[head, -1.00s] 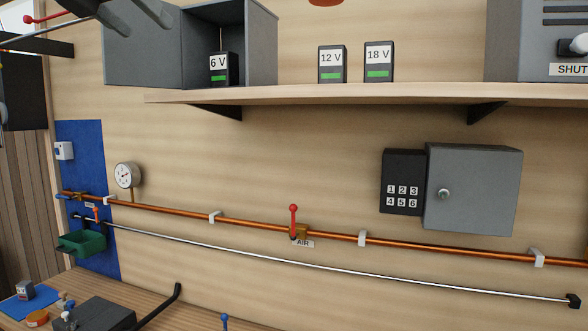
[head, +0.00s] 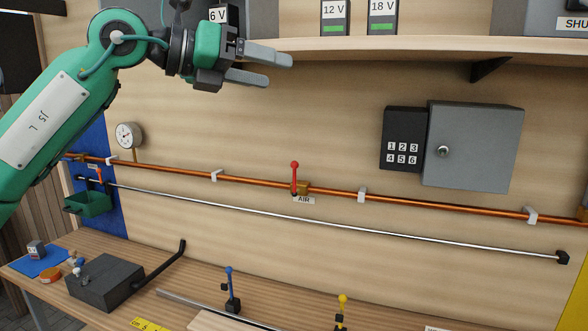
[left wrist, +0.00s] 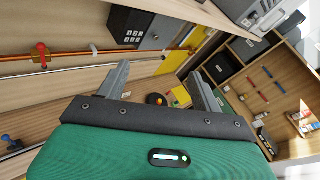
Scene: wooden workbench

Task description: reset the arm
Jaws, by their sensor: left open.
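My left arm comes in from the left in the head view. Its gripper (head: 262,68) is open and empty, in front of the shelf's front edge, with its fingers pointing right. It partly covers the 6 V battery (head: 218,14). In the left wrist view the two fingers of this gripper (left wrist: 158,86) stand well apart with nothing between them. My right gripper does not show in either view.
The shelf (head: 420,46) carries the 12 V (head: 334,18) and 18 V (head: 382,16) batteries. Below are a grey keypad cabinet (head: 480,150), a copper pipe (head: 250,183) with a red-handled AIR valve (head: 295,178), and a bench (head: 150,285) holding blue and yellow levers.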

